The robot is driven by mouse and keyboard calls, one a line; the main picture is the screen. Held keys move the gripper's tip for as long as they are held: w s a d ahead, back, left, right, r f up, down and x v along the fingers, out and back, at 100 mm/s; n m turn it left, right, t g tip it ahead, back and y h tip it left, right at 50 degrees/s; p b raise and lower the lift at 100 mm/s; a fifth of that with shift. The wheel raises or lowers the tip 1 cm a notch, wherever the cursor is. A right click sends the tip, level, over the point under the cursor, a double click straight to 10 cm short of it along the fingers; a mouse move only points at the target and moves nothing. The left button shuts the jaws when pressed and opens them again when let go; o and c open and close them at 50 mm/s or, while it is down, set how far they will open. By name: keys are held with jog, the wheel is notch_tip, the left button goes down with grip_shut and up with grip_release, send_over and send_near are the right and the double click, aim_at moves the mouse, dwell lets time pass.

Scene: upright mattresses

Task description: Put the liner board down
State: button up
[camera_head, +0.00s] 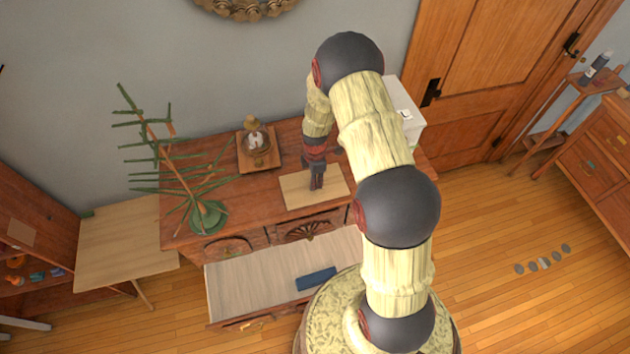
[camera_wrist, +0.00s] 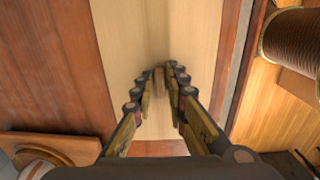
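The liner board (camera_head: 300,192) is a thin, pale, rectangular wooden board. In the head view it lies level at the top of the wooden dresser (camera_head: 225,180); I cannot tell whether it touches the top or hangs just above it. My gripper (camera_head: 316,186) points straight down at the middle of the board. In the wrist view the pale board (camera_wrist: 150,35) runs under my gripper (camera_wrist: 161,72), whose fingertips are close together around a small, blurred piece at the board's middle. The board's grip piece is mostly hidden by the fingers.
A potted plant (camera_head: 207,216) and a small ornament on a wooden base (camera_head: 258,160) stand left of the board. A white box (camera_head: 405,112) stands behind my arm. Below, an open drawer (camera_head: 250,275) holds a blue item (camera_head: 316,278). A pale side table (camera_head: 125,240) is at left.

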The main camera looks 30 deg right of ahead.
jog(key=shift+o, duration=1.2)
jog(key=s+a+r+m+t+b, duration=0.1)
jog(key=s+a+r+m, duration=0.1)
jog(key=r, duration=1)
jog(key=s+a+r+m+t, duration=0.1)
jog(key=s+a+r+m, duration=0.15)
jog(key=r, duration=0.85)
jog(key=s+a+r+m+t+b, duration=0.1)
jog(key=s+a+r+m, duration=0.15)
jog(key=r, duration=0.95)
jog(key=s+a+r+m+t, duration=0.1)
jog(key=s+r+m, duration=0.3)
jog(key=s, duration=0.5)
jog(key=s+a+r+m+t, duration=0.1)
jog(key=s+a+r+m, duration=0.2)
jog(key=s+r, duration=0.3)
jog(key=s+m, duration=0.1)
jog(key=s, duration=0.2)
jog(key=shift+s+a+r+m+t, duration=0.15)
jog(key=shift+a+m+t, duration=0.15)
jog(key=shift+m, duration=0.1)
